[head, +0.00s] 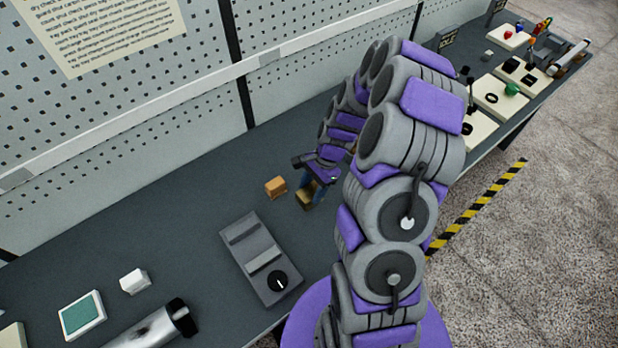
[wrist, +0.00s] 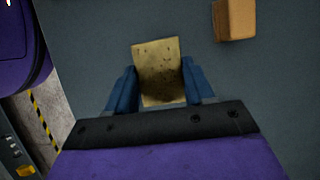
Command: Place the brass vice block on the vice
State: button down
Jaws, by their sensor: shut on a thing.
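The brass vice block (wrist: 158,70) is a dull yellow, speckled block between the blue fingers of my gripper (wrist: 160,88) in the wrist view. My gripper is shut on it. In the head view the block (head: 306,198) shows at the end of my gripper (head: 314,187), over the dark bench; I cannot tell whether it touches the bench top.
An orange block (head: 276,187) lies just left of my gripper; it also shows in the wrist view (wrist: 236,18). A white block (head: 134,281), a green-topped pad (head: 81,315) and a metal cylinder (head: 155,326) are at lower left. A pegboard wall (head: 180,130) backs the bench.

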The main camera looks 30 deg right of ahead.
jog(key=shift+s+a+r, duration=0.1)
jog(key=shift+s+a, duration=0.1)
jog(key=shift+s, duration=0.75)
jog(key=shift+s+a+r, duration=0.1)
jog(key=shift+s+a, duration=0.1)
jog(key=shift+s, duration=0.75)
jog(key=shift+s+a+r, duration=0.1)
jog(key=shift+s+a, duration=0.1)
jog(key=shift+s, duration=0.75)
jog(key=w+r+n+g+h+b, duration=0.1)
jog(key=w+r+n+g+h, duration=0.2)
jog(key=w+n, duration=0.65)
jog(key=w+a+r+n+h+b, duration=0.1)
jog(key=w+a+r+n, duration=0.5)
jog(key=w+a, duration=0.1)
jog(key=shift+a+r+g+h+b, duration=0.3)
jog(key=shift+a+r+g, duration=0.1)
jog(key=shift+a, duration=0.15)
jog(key=shift+s+d+f, duration=0.1)
